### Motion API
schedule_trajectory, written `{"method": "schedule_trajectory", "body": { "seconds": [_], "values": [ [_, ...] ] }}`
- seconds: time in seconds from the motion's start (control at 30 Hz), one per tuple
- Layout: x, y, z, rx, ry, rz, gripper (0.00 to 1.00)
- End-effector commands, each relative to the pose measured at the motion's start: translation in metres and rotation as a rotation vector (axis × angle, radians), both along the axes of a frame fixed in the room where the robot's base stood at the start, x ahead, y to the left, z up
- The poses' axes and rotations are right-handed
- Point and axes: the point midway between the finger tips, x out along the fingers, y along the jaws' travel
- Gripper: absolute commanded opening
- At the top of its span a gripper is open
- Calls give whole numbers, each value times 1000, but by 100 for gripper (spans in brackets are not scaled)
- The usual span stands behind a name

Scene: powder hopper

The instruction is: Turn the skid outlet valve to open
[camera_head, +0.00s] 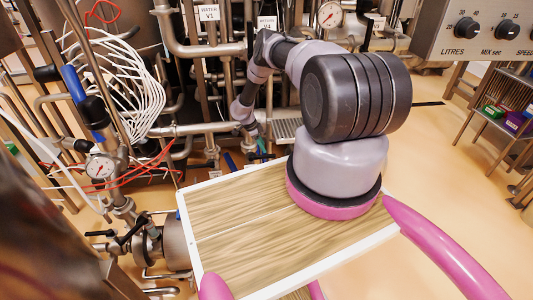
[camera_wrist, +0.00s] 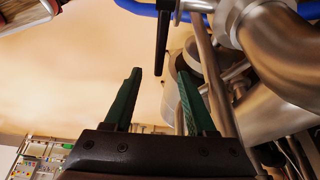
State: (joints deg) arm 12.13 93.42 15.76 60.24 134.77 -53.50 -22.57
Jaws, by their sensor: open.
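My gripper (camera_wrist: 160,74) is open in the wrist view, with two green fingers apart and nothing between their tips. A black lever (camera_wrist: 163,42) hangs down from the top edge, ahead of the gap and apart from the fingers. A blue bar (camera_wrist: 140,6) runs along the top, beside steel pipework (camera_wrist: 228,22). I cannot tell for certain whether the black lever is the skid outlet valve's handle. In the head view my gripper (camera_head: 262,149) is small and partly hidden, low among the pipes at the back. No valve is clearly marked as the skid outlet there.
Signs for WATER V1 (camera_head: 208,13) and another valve (camera_head: 267,23) hang on the back pipes. A control panel (camera_head: 480,30) is at right.

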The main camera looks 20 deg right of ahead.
Motion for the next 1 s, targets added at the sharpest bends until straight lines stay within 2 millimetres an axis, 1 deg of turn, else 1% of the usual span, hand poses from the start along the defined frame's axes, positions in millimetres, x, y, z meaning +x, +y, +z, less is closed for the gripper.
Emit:
{"method": "schedule_trajectory", "body": {
  "seconds": [0.03, 0.1, 0.3, 0.43, 0.73, 0.77, 0.8, 0.87, 0.9, 1.0],
  "values": [
    [-2, -4, -11, -1, 0, -2, 56],
    [-3, -9, -23, -1, 1, -1, 56],
    [-5, -19, -47, 0, -2, -1, 56],
    [-6, -22, -55, 0, -1, 0, 56],
    [-6, -23, -56, -1, -2, 1, 56],
    [-6, -23, -56, -1, -2, 1, 45],
    [-6, -23, -56, -1, -2, 1, 29],
    [-6, -23, -56, -1, -2, 1, 7],
    [-6, -23, -56, -1, -2, 1, 0],
    [-6, -23, -56, -1, -2, 1, 0]
  ]
}}
